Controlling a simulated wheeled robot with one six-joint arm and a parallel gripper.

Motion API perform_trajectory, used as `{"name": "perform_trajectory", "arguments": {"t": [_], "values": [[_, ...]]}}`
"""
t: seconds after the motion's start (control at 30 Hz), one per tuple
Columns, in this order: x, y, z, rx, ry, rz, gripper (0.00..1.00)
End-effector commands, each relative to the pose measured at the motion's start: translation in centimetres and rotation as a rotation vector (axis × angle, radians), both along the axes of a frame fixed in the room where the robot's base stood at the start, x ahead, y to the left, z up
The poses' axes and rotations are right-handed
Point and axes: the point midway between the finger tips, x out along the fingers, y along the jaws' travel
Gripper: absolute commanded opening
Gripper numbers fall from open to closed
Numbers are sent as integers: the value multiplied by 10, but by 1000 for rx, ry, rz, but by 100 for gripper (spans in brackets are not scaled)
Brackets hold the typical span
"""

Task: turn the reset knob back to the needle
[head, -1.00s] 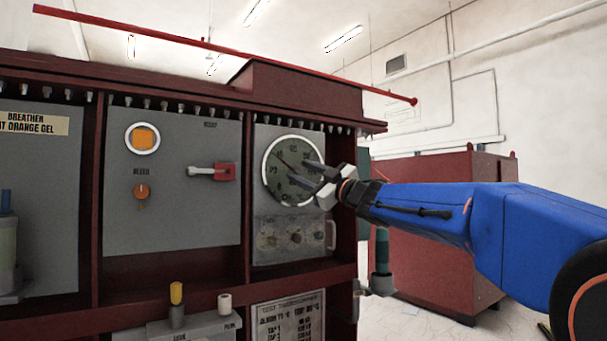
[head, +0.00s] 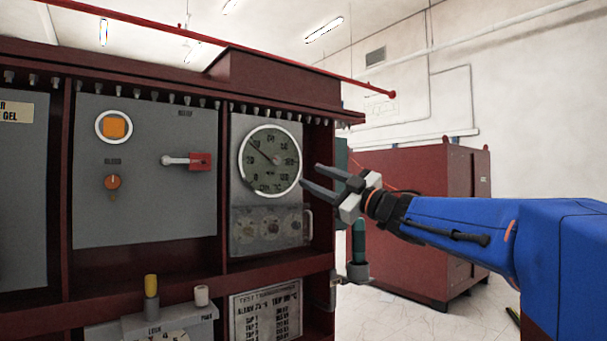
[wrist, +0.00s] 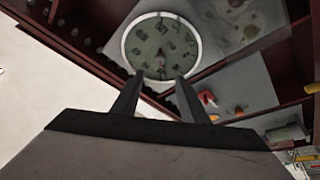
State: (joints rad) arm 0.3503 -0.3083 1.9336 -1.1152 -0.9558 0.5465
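The round dial gauge (head: 270,160) has a white rim and a dark face, on the grey right-hand panel. A dark needle (head: 262,153) points to the upper left. A small hub shows near the dial's centre; I cannot tell whether it is the reset knob. My gripper (head: 311,177) is open and empty, just right of the dial's rim in the head view. In the wrist view, the gauge (wrist: 160,45) lies beyond the two spread fingers (wrist: 159,76). No contact with the dial shows.
Below the dial is a plate with several small round knobs (head: 269,225) and a side handle (head: 308,224). Left are a red-ended lever (head: 200,162), an orange knob (head: 113,182) and an orange lamp (head: 114,127). A red cabinet (head: 420,215) stands behind my arm.

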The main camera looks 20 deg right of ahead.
Motion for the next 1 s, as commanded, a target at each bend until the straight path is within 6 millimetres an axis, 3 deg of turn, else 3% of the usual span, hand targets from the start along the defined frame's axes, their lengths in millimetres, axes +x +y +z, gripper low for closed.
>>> {"name": "perform_trajectory", "arguments": {"t": [0.33, 1.0], "values": [[-27, -17, -11, 0, 2, -1, 40], [-29, -19, -13, 7, 3, -16, 40]]}}
